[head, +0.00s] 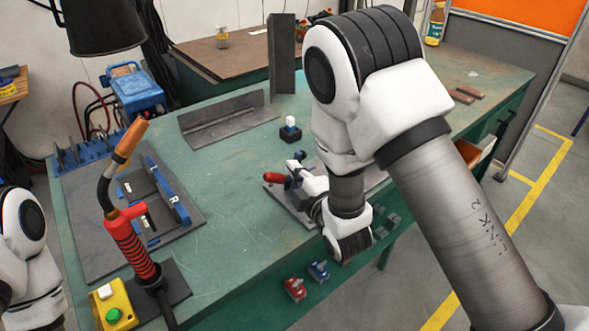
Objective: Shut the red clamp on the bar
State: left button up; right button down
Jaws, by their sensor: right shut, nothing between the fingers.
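The red clamp's handle (276,177) lies low over a flat grey plate (287,206) on the green bench, pointing left. My right gripper (297,175) is shut and empty, just right of the handle. I cannot tell whether it touches the clamp. The gripper and forearm hide most of the clamp body, and I cannot make out the bar or whether the clamp presses on it. Of my left arm only a white link shows at the left edge; its gripper is out of view.
A welding torch (128,240) stands at the front left beside a yellow button box (112,305). A dark fixture plate (95,225) lies behind it. An angle iron (228,118) and a white-topped block (290,128) stand farther back. Green bench (235,215) left of the clamp is clear.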

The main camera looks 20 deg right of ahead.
jog(key=shift+d+r+m, duration=0.15)
jog(key=shift+d+m, duration=0.1)
jog(key=shift+m, duration=0.15)
jog(key=m, duration=0.1)
jog(key=d+m+g+p, duration=0.1)
jog(key=shift+w+d+r+m, duration=0.1)
jog(key=shift+w+d+m, duration=0.2)
jog(key=shift+w, duration=0.05)
jog(key=m, duration=0.1)
jog(key=d+m, duration=0.1)
jog(key=m+y+p, duration=0.1)
jog(key=shift+w+d+f+g, duration=0.3)
jog(key=shift+d+g, duration=0.1)
jog(key=d+m, duration=0.1)
jog(key=f+m+y, duration=0.1)
jog(key=m, duration=0.1)
jog(key=shift+w+d+f+m+g, duration=0.25)
jog(key=shift+w+d+m+g, duration=0.05)
jog(key=shift+w+d+g, duration=0.1)
jog(key=shift+d+f+m+y, duration=0.3)
jog(key=shift+f+m+y, duration=0.15)
jog(key=shift+m, duration=0.45)
jog(key=shift+w+d+f, duration=0.1)
jog(key=shift+f, duration=0.15)
